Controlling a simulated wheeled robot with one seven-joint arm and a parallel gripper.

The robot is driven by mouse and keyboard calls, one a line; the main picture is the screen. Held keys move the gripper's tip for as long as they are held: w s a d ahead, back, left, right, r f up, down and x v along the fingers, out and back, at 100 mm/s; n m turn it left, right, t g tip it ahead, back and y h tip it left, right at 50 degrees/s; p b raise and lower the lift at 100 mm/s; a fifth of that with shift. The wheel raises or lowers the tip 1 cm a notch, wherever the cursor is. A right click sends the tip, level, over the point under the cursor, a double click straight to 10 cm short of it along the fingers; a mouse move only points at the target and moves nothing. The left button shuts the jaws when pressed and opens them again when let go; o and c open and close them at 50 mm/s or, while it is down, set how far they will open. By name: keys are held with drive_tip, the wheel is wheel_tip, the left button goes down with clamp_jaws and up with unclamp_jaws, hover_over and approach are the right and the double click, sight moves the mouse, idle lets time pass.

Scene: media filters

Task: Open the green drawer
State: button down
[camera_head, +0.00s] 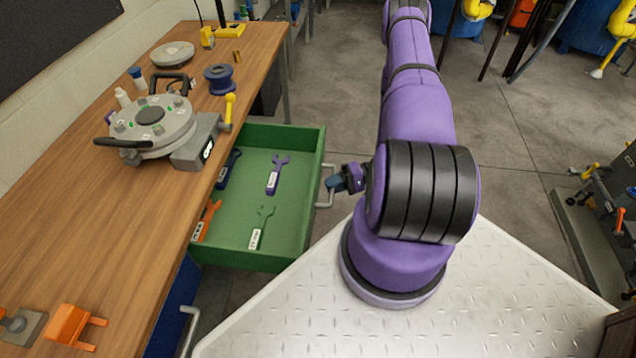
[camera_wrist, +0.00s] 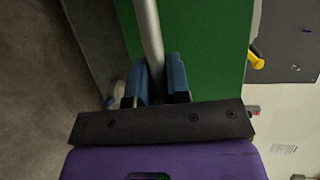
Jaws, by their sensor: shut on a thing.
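The green drawer (camera_head: 290,137) stands pulled out from under the wooden workbench in the head view, with its inside showing. Its grey bar handle (camera_head: 328,187) is on the front face at the right. My gripper (camera_head: 338,184) is at that handle, at the end of my purple arm. In the wrist view, the blue fingers of my gripper (camera_wrist: 160,80) are shut on the handle bar (camera_wrist: 149,35), with the green drawer front (camera_wrist: 205,50) behind. Wrenches lie in the drawer, among them a purple one (camera_head: 275,176) and a green one (camera_head: 261,228).
The wooden bench top (camera_head: 110,230) holds a round grey fixture (camera_head: 150,125), a blue spool (camera_head: 219,80) and an orange part (camera_head: 74,326). A blue drawer's handle (camera_head: 189,325) shows below the bench front. Open concrete floor (camera_head: 335,75) lies beyond the drawer.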

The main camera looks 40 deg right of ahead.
drive_tip(key=shift+s+d, duration=0.4)
drive_tip(key=shift+s, duration=0.1)
drive_tip(key=c, duration=1.1)
unclamp_jaws()
drive_tip(key=shift+d, duration=0.1)
drive_tip(key=v, duration=1)
drive_tip(key=shift+s+d, duration=0.15)
drive_tip(key=shift+d, duration=0.1)
drive_tip(key=shift+r, duration=0.15)
